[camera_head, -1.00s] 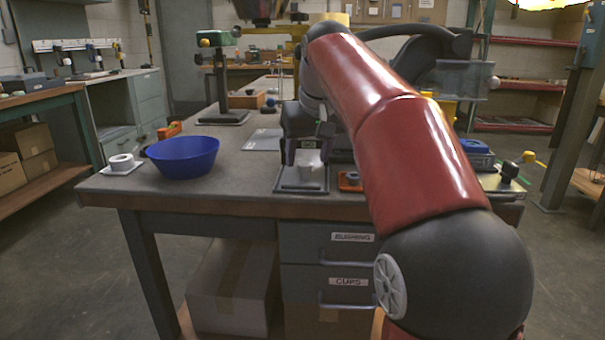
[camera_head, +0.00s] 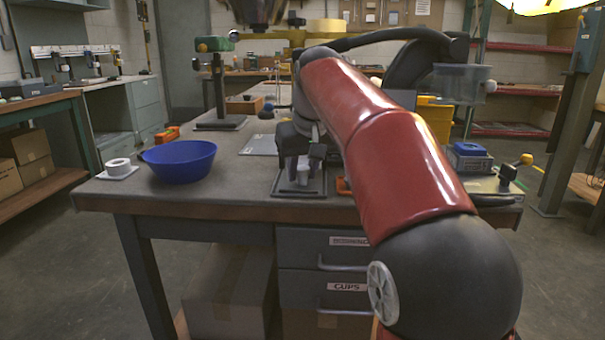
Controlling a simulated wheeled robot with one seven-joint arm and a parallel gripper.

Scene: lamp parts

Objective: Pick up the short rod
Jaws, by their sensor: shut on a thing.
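My gripper (camera_head: 303,172) is over the dark square plate (camera_head: 288,191) near the front edge of the workbench. Its two dark fingers stand on either side of a small pale upright piece, which looks like the short rod (camera_head: 303,177). The gripper is shut on it. The rod is small and partly covered by the fingers, and I cannot tell whether its lower end touches the plate.
A blue bowl (camera_head: 181,162) and a white ring on a pad (camera_head: 118,168) sit to the left. A green-topped stand (camera_head: 218,90) is behind. An orange part (camera_head: 342,187) lies right of the plate. A blue-topped box (camera_head: 468,158) stands at the right.

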